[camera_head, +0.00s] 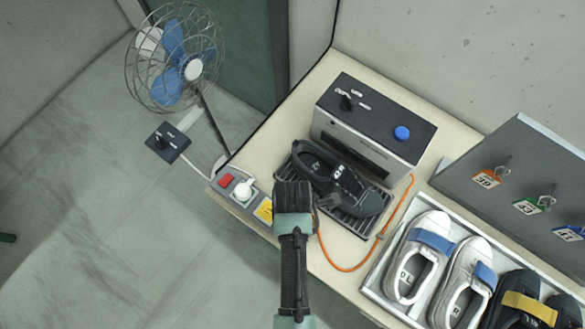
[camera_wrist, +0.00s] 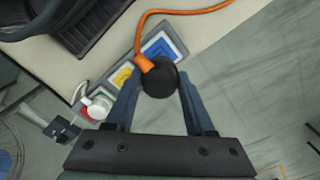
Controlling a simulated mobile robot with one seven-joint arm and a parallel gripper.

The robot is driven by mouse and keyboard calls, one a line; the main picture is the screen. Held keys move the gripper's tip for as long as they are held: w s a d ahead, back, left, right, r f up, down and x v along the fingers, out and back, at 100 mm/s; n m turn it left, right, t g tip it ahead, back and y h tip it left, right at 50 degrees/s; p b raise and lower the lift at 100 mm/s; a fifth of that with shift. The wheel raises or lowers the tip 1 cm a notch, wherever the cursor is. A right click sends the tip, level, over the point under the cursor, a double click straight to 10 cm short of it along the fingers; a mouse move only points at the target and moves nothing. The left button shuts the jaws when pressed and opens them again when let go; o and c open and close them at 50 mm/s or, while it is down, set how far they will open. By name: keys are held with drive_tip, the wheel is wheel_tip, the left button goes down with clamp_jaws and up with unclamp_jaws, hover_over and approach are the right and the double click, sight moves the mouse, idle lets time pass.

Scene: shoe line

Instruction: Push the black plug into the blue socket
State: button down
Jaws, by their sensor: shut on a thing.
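The round black plug (camera_wrist: 158,80), with an orange cable (camera_wrist: 143,38) running from it, is between the fingers of my gripper (camera_wrist: 157,84) in the wrist view. My gripper is shut on the plug. The blue socket (camera_wrist: 167,46) is at the end of the socket strip, just beyond the plug in the wrist view. The plug appears apart from it, but I cannot tell the height gap. In the head view my gripper (camera_head: 293,196) is over the strip's near end and hides the plug and blue socket.
The yellow socket (camera_head: 264,210) is beside the blue one. A white plug (camera_head: 243,190) sits farther along, by a red part (camera_head: 226,181). A black shoe (camera_head: 340,180) lies on a rack before the grey machine (camera_head: 365,125). A shoe tray (camera_head: 395,309) stands right.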

drive_tip(key=shift+f+b, duration=2.8)
drive_tip(key=shift+d+r+p, duration=0.1)
drive_tip(key=shift+p, duration=0.75)
drive_tip(key=shift+f+b, duration=0.45)
drive_tip(key=shift+f, duration=0.3)
idle(0.5)
drive_tip(key=shift+c, duration=0.9)
unclamp_jaws()
drive_tip(key=shift+r, duration=0.1)
